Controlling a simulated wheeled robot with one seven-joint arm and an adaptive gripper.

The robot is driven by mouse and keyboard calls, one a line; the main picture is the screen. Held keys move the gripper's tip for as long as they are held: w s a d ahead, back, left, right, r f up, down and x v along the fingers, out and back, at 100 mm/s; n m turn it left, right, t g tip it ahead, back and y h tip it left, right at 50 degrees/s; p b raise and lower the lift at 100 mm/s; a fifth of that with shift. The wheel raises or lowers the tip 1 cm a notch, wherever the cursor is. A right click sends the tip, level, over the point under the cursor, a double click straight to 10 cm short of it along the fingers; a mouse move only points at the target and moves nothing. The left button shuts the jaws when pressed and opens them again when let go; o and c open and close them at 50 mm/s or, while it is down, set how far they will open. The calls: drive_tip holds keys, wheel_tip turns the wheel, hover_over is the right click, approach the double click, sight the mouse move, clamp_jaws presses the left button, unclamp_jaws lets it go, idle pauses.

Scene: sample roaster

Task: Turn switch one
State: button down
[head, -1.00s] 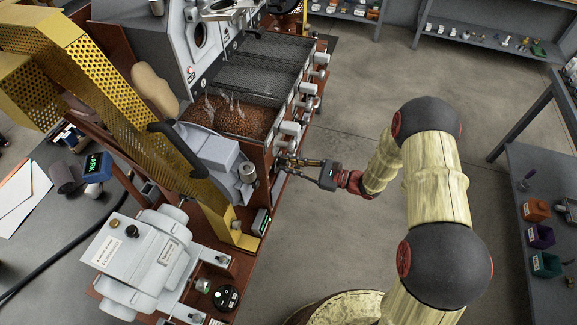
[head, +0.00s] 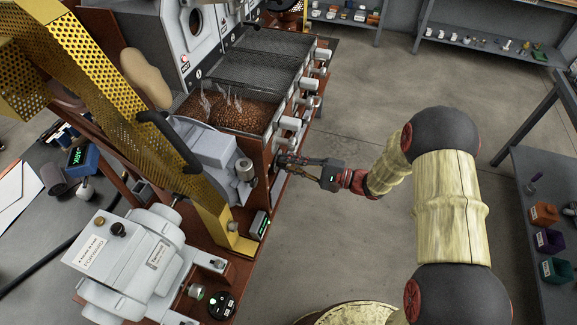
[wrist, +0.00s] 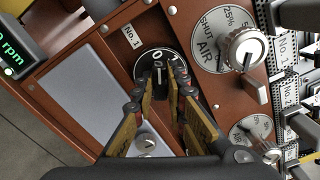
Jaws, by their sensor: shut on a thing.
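Switch one is a round black dial with a 0 mark and a small grey lever (wrist: 159,72), below a "No. 1" label (wrist: 133,37) on the brown panel in the wrist view. My gripper (wrist: 162,84) has its two fingers on either side of the lever and is shut on it. The lever's lower part is partly hidden between the fingertips. In the head view my gripper (head: 283,162) reaches the front side of the roaster from the right, and the switch itself is hidden there.
A silver AIR knob (wrist: 245,50) sits close to the right of the switch, with a second dial (wrist: 252,130) below it. A green rpm display (wrist: 15,50) is at the left. In the head view, several front handles (head: 291,123) stick out above my gripper. Open floor lies right.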

drive_tip(key=shift+n, duration=0.4)
drive_tip(key=c, duration=1.8)
unclamp_jaws()
drive_tip(key=shift+d, duration=0.1)
drive_tip(key=v, duration=1.2)
